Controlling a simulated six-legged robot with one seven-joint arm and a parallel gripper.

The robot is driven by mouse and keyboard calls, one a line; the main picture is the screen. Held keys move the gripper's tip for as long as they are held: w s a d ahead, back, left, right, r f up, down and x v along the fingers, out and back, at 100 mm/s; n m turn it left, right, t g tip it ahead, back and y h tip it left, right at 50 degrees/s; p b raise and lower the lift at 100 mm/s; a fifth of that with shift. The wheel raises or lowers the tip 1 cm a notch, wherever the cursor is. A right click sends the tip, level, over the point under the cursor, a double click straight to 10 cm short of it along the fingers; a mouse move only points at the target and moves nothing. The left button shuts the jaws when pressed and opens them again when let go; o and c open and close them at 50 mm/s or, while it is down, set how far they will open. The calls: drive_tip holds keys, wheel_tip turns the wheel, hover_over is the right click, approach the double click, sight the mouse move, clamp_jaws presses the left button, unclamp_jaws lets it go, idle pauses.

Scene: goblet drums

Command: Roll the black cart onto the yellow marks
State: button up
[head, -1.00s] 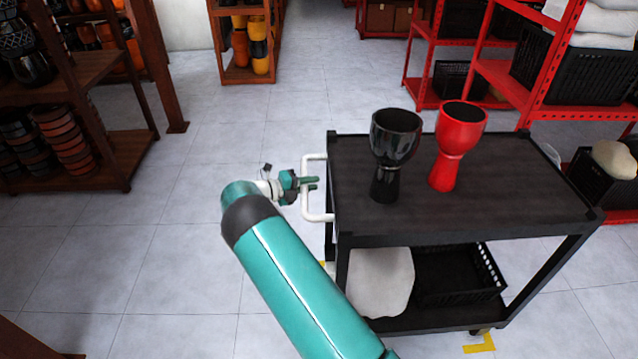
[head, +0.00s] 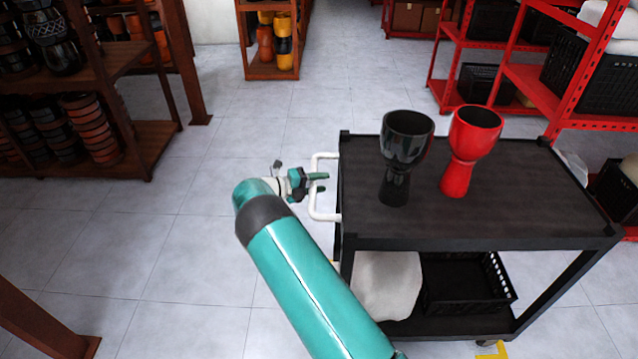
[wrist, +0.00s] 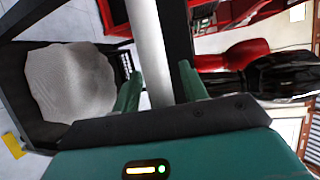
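The black cart (head: 550,190) stands at the right in the head view. A black goblet drum (head: 408,140) and a red goblet drum (head: 468,150) stand upright on its top. Its white handle (head: 325,215) is on the left side. My gripper (head: 320,182) is at the handle. In the wrist view the white handle bar (wrist: 147,40) passes between the two green fingers of my gripper (wrist: 160,85), with a slight gap showing, so they look open around it. Yellow marks (head: 492,354) show on the floor by the cart's lower front corner; another yellow mark shows in the wrist view (wrist: 13,145).
The lower shelf holds a pale sack (head: 388,285) and a black crate (head: 465,285). A wooden drum shelf (head: 150,140) stands at the left, another (head: 270,70) at the back. Red racks (head: 575,85) stand behind the cart on the right. Tiled floor left of the cart is clear.

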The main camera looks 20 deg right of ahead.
drive_tip(key=v, duration=1.3)
drive_tip(key=shift+a, duration=0.4)
drive_tip(key=shift+r, duration=0.1)
